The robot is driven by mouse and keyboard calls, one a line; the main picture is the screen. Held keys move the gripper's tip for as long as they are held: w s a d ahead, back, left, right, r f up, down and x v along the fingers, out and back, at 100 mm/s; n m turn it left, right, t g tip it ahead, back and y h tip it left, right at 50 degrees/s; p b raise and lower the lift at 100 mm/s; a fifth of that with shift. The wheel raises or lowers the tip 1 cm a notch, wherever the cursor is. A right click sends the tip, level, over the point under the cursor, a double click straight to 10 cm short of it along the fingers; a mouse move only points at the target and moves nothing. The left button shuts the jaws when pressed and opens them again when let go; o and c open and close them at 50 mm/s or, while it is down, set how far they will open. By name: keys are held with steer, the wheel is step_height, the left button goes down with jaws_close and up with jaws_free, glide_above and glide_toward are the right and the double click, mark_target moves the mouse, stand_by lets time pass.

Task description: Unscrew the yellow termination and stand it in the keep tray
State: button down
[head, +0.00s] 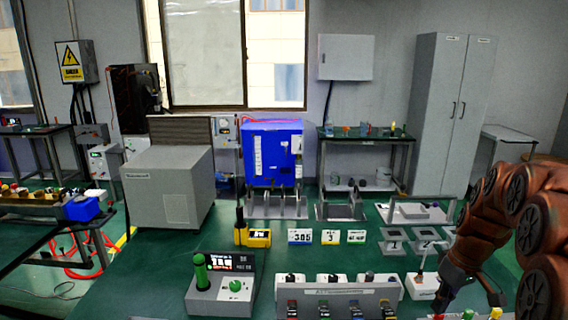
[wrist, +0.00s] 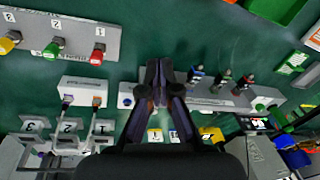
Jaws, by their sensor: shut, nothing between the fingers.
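My gripper (wrist: 158,68) is shut and empty, its two dark fingers together in the middle of the wrist view. In the head view it hangs low at the right (head: 441,300). A yellow knob-like piece (wrist: 8,43), which looks like the yellow termination, sits on a grey numbered strip (wrist: 70,28) at the upper left of the wrist view. It is apart from my fingers. A green piece (wrist: 53,48) and a red piece (wrist: 97,55) sit beside it on the strip. I cannot tell which object is the keep tray.
A grey panel with several coloured connectors (head: 337,294) stands left of my arm in the head view. A green bin (wrist: 280,10) is at the upper right. Green surface is bare between the strip and bin.

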steer(key=shift+w+d+f+n+t+p, duration=0.35)
steer(key=shift+w+d+f, duration=0.75)
steer(key=shift+d+f, duration=2.35)
steer(key=shift+w+d+f+n+t+p, duration=0.35)
steer(key=shift+w+d+f, duration=0.7)
steer(key=shift+d, duration=4.7)
steer(key=shift+w+d+f+n+t+p, duration=0.1)
steer(key=shift+w+d+f+n+t, duration=0.3)
steer(key=shift+w+d+f, duration=2.75)
steer(key=s+d, duration=0.2)
steer(key=s, duration=0.2)
steer(key=shift+d+f, duration=0.2)
steer(key=shift+d, duration=0.2)
step_height(320, 180, down, 2)
steer(key=b, duration=0.3)
steer(key=shift+f, duration=0.15)
steer(key=shift+w, duration=0.15)
steer(key=shift+w+d+b, duration=0.15)
steer(key=shift+d+b, duration=0.45)
steer(key=shift+b, duration=1.7)
steer(key=shift+w+d+b, duration=0.35)
steer(key=shift+b, duration=0.7)
steer(key=shift+d, duration=0.1)
